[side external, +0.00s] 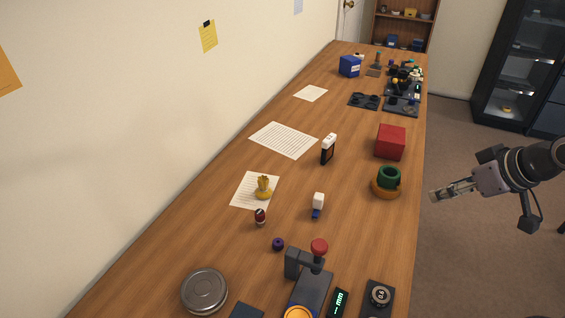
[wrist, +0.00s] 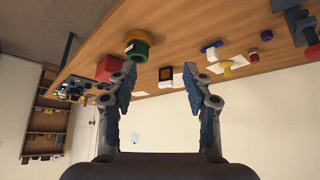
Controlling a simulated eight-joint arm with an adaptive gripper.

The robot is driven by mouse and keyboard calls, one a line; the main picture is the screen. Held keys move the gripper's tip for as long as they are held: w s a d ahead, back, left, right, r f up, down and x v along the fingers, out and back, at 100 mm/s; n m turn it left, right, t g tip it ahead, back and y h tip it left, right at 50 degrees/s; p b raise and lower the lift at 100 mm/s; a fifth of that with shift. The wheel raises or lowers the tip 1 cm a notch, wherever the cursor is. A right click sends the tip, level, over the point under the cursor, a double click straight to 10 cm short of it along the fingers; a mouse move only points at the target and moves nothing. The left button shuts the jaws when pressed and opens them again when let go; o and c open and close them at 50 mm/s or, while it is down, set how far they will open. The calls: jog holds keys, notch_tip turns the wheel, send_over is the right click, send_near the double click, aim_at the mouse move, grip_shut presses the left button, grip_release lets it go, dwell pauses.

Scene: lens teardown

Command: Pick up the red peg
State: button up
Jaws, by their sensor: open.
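No thing is plainly a red peg. A small red item with dark and pale parts (side external: 260,218) stands on the wooden table near the yellow trophy-like piece; it shows as a red spot in the wrist view (wrist: 254,57). A red block (side external: 390,142) sits farther back and also shows in the wrist view (wrist: 108,68). A red round knob (side external: 319,246) tops a dark press-like device in front. My gripper (side external: 434,195) is off the table's right edge, apart from everything. Its two fingers are spread and empty in the wrist view (wrist: 159,75).
A green cup in an orange-brown ring (side external: 387,182) stands at the right edge, nearest my gripper. A white and blue piece (side external: 317,205), a purple piece (side external: 278,244) and a round metal tin (side external: 204,291) stand on the table (side external: 352,230). Dark trays with parts (side external: 402,105) lie farther back.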

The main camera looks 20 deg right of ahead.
jog(key=w+a+r+n+g, duration=0.2)
jog(key=w+a+r+n, duration=0.15)
jog(key=w+a, duration=0.45)
jog(key=n+g+y, duration=0.1)
jog(key=n+g, duration=0.3)
jog(key=n, duration=0.3)
send_over(260, 212)
jog(key=f, duration=1)
jog(key=shift+s+d+f, duration=0.35)
jog(key=shift+d, duration=0.05)
jog(key=shift+a+f, duration=0.15)
jog(key=shift+f, duration=0.15)
jog(key=f, duration=0.4)
jog(key=shift+w+a+f, duration=0.3)
jog(key=shift+w+f, duration=0.05)
jog(key=shift+f, duration=1.4)
jog(key=shift+w+f, duration=0.1)
jog(key=shift+f, duration=1.4)
grip_shut()
